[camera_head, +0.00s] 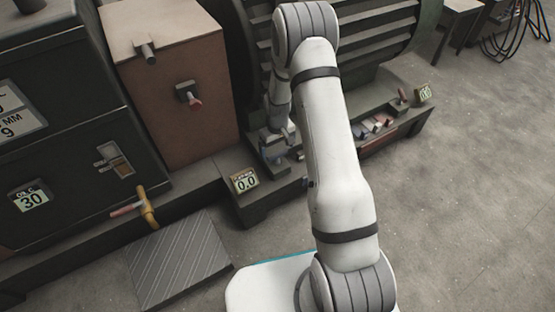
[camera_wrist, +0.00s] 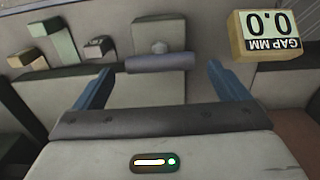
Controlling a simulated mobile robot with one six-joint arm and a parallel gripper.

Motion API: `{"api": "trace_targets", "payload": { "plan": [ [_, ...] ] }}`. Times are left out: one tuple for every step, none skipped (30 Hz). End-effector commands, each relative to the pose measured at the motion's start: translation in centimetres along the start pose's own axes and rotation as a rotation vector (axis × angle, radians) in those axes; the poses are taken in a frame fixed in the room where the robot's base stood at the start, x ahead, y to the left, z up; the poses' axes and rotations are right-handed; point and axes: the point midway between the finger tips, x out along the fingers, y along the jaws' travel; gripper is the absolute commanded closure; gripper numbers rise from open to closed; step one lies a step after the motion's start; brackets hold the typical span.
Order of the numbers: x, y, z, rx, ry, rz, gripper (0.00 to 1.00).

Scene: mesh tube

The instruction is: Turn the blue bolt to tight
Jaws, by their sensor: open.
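In the wrist view, a blue-grey cylindrical bar (camera_wrist: 160,62), which looks like the blue bolt's handle, lies crosswise in front of a grey block (camera_wrist: 158,90). A small rounded grey knob shows just beyond it. My gripper (camera_wrist: 159,70) is open, with one blue finger near each end of the bar. I see a gap at each side, and the fingers do not appear to grip it. In the head view, my gripper (camera_head: 274,146) is at the machine's base, small and partly hidden by my arm. I cannot clearly separate the bolt from the fingers there.
A gap display (camera_wrist: 270,36) reading 0.0 stands close by; it also shows in the head view (camera_head: 245,181). Several small blocks (camera_head: 377,124) sit further right on the base. A red-tipped lever (camera_head: 188,95) and yellow valve (camera_head: 148,207) are left. Open floor (camera_head: 480,190) lies right.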

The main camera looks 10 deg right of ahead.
Motion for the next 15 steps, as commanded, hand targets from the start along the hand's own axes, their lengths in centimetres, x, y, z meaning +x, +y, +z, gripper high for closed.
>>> {"api": "trace_targets", "payload": {
  "plan": [
    [1.3,0.0,0.1,0.0,-0.002,-0.001,0.05],
    [1.8,0.0,0.1,0.001,-0.002,-0.001,0.05],
    [2.4,0.0,0.1,0.001,-0.002,-0.001,0.05],
    [3.0,0.0,0.1,0.001,-0.002,-0.001,0.05],
    [3.5,0.0,0.1,0.001,-0.003,-0.001,0.05],
    [4.1,0.0,0.1,0.001,-0.003,-0.001,0.05],
    [4.5,0.0,0.1,0.001,-0.002,-0.001,0.05],
    [4.8,0.0,0.1,0.001,-0.001,0.0,0.05],
    [5.2,0.0,0.0,0.001,0.0,0.0,0.05],
    [5.4,0.0,0.0,0.001,0.0,0.0,0.05],
    [5.6,0.0,0.0,0.001,0.0,0.0,0.05],
    [5.7,0.1,0.0,0.002,0.0,0.0,0.05],
    [5.7,0.1,0.0,0.002,0.0,0.0,0.05],
    [5.7,0.1,0.0,0.002,0.0,0.0,0.05],
    [5.7,0.1,0.0,0.002,0.0,0.0,0.05]
  ]
}}
